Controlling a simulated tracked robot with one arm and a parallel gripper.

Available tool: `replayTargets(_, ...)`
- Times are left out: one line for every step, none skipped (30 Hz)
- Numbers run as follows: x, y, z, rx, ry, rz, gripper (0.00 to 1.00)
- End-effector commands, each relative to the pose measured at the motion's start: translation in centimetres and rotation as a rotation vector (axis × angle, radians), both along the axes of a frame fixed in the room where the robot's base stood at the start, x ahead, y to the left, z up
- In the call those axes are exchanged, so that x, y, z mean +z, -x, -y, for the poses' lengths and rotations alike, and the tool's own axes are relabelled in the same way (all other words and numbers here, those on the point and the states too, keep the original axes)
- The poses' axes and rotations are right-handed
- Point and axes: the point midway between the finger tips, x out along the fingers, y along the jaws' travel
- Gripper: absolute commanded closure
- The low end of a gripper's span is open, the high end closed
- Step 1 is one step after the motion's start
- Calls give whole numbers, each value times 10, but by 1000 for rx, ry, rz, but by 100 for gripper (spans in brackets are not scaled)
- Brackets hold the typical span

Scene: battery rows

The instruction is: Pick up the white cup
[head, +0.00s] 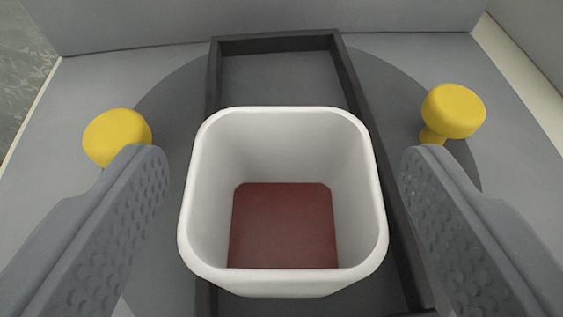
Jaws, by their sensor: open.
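The white cup (283,281) stands upright in the middle of the head view, with a rounded square rim and a dark red bottom inside. It sits on or in a dark rectangular tray (275,40). My gripper (281,165) is open, with one grey dimpled finger on the left of the cup and the other on the right. A gap shows between each finger and the cup wall. The lower outside of the cup is mostly hidden from this angle.
A yellow knob (117,136) stands behind the left finger and another yellow knob (453,110) stands behind the right finger. A grey wall (270,15) closes off the back. The tray is bare behind the cup.

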Motion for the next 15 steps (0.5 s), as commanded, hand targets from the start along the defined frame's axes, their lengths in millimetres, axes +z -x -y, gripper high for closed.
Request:
replayTargets(-4, -7, 1, 0, -1, 2, 29)
replayTargets(-5, -11, 1, 0, -1, 2, 29)
replayTargets(-6, -16, 2, -1, 0, 2, 29)
replayTargets(-8, -19, 2, -1, 0, 1, 29)
replayTargets(-9, -22, 2, -1, 0, 1, 29)
replayTargets(-11, -25, 3, -2, 0, 1, 29)
replayTargets(-11, -27, 3, -2, 0, 1, 29)
replayTargets(-11, -28, 3, -1, 0, 1, 29)
replayTargets(-11, -30, 3, -1, 0, 2, 29)
replayTargets(-11, -30, 3, -1, 0, 2, 29)
replayTargets(-11, -30, 3, -1, 0, 2, 29)
replayTargets(-11, -30, 3, -1, 0, 2, 29)
replayTargets(-10, -30, 3, -1, 0, 2, 29)
replayTargets(-10, -30, 3, -1, 1, 2, 29)
replayTargets(-10, -30, 3, -1, 1, 2, 29)
